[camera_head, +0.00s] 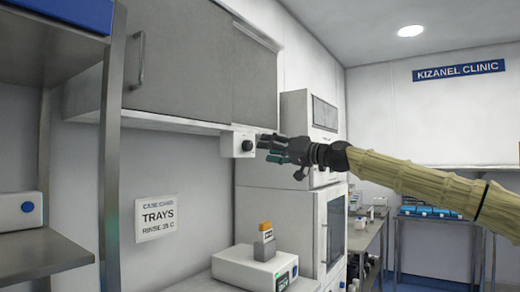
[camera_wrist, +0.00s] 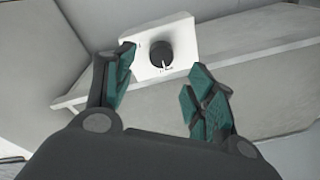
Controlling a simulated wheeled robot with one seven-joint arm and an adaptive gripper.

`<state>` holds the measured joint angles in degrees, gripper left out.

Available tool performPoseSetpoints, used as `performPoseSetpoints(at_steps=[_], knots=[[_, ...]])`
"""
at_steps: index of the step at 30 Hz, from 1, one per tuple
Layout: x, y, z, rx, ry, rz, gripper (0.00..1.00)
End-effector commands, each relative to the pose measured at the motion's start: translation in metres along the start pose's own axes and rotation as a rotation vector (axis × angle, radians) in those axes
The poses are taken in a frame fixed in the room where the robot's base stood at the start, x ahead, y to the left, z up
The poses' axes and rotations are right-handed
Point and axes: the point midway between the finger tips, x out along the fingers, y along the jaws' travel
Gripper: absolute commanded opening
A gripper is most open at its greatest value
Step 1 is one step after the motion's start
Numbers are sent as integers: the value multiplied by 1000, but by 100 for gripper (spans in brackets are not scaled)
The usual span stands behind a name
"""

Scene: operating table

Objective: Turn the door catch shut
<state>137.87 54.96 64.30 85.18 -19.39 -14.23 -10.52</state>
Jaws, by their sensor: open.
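The door catch is a black round knob (camera_head: 247,146) on a small white plate (camera_head: 230,144), below the right end of the grey wall cabinet. In the wrist view the knob (camera_wrist: 161,53) shows a white pointer line toward its lower edge, with small marks on the plate (camera_wrist: 146,68). My gripper (camera_head: 266,147) is to the right of the knob in the head view, with its teal-padded fingers toward it. In the wrist view the fingers (camera_wrist: 158,83) are spread apart and empty, and the knob lies beyond the tips, between their lines. I cannot tell the exact gap.
The grey cabinet doors (camera_head: 180,65) are above the catch, with a shelf edge (camera_head: 150,120) beneath them. A metal rack (camera_head: 110,150) stands at the left. A white cabinet (camera_head: 300,210) stands behind my gripper. A white device (camera_head: 255,268) sits on the counter below.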

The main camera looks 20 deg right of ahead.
Motion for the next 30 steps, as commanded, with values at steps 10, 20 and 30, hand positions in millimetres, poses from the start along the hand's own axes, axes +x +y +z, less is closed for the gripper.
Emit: performPoseSetpoints(at_steps=[10, 20, 30], knots=[[-49, 0, 0, 0, 0, -1, 55], [-58, 1, 1, 0, -1, 0, 55], [-58, 1, 1, 0, -1, 0, 55]])
